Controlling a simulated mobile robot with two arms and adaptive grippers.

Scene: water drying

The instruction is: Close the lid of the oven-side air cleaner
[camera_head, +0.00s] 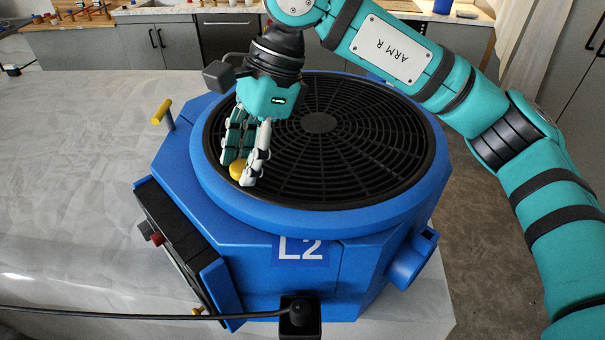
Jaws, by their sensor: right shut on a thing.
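The air cleaner (370,260) is a blue, many-sided box marked L2. It stands on a light grey surface. Its round lid (400,215) has a wide blue rim around a black grille (340,150). The lid lies over the top of the box; I cannot tell if it is fully seated. My right gripper (243,175) points down over the left part of the lid. Its fingers are shut on a small yellow knob (237,170), which they partly hide. My left gripper is not in view.
A yellow T-shaped handle (162,112) stands up at the box's left edge. A dark side panel (175,245) hangs at the left, and a black cable (150,313) crosses in front. The grey surface (70,190) at left is clear. Cabinets (180,45) stand behind.

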